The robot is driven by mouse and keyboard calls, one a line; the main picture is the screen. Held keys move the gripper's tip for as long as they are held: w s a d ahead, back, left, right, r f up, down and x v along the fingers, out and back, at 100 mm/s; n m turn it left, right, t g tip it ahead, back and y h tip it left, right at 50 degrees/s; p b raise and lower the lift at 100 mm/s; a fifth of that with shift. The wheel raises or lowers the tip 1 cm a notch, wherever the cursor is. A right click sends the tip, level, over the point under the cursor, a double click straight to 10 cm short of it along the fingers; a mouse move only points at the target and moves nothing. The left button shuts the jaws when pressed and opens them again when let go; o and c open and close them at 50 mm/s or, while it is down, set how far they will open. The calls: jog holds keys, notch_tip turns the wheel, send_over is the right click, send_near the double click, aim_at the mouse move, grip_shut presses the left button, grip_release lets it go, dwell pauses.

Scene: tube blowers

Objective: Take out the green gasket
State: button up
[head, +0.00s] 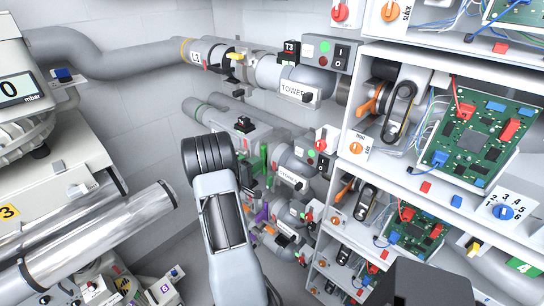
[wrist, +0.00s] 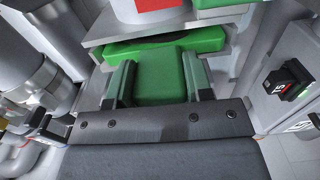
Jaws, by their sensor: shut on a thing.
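The green gasket (wrist: 165,42) shows in the wrist view as a green band with a block-shaped tab (wrist: 155,82) reaching toward me. My gripper (wrist: 158,72) is shut on this tab, one finger on each side of it. The band lies beyond the fingertips, below a pale grey housing edge; I cannot tell how far it sits in its slot. In the head view my own arm hides most of the gripper, and a green piece (head: 264,160) shows just right of it at the pipes.
A black switch (wrist: 288,84) stands at the right in the wrist view, with a grey pipe (wrist: 28,75) at the left. In the head view, shelves with circuit boards (head: 475,140) stand at the right and shiny tubes (head: 95,240) at the left.

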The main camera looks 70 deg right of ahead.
jog(key=shift+v, duration=1.05)
jog(key=shift+a+p, duration=0.1)
jog(key=shift+p, duration=0.2)
jog(key=p+v, duration=0.2)
jog(key=v, duration=0.6)
jog(key=shift+w+a, duration=0.1)
dwell(0.5)
jog(key=p+v, duration=0.1)
jog(key=v, duration=0.6)
jog(key=shift+w+a+p, duration=0.15)
jog(key=shift+a+p, duration=0.15)
jog(key=shift+p, duration=0.05)
dwell(0.5)
